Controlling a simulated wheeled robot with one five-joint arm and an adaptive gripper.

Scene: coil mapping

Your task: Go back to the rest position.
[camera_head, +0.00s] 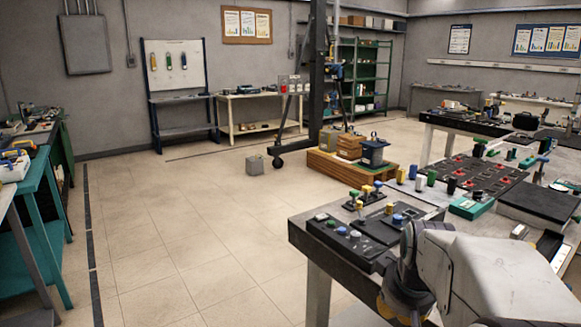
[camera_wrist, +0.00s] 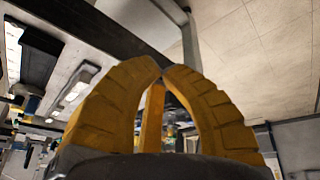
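My gripper (camera_wrist: 163,67) shows in the wrist view with its yellow ribbed fingers curved inward. The fingertips meet or nearly meet, and nothing is held between them. In the head view my white arm fills the lower right corner, at the near workbench (camera_head: 320,285). Part of the yellow gripper shows below the arm's dark joint, and its fingertips are hidden there. On the bench are a black board (camera_head: 345,235) with coloured knobs and a larger black board (camera_head: 475,174) with red parts. Several coloured cylinders, including a green one (camera_head: 432,178), stand around them.
Open tiled floor (camera_head: 190,240) lies left of the bench. A teal workbench (camera_head: 45,215) stands at the far left.

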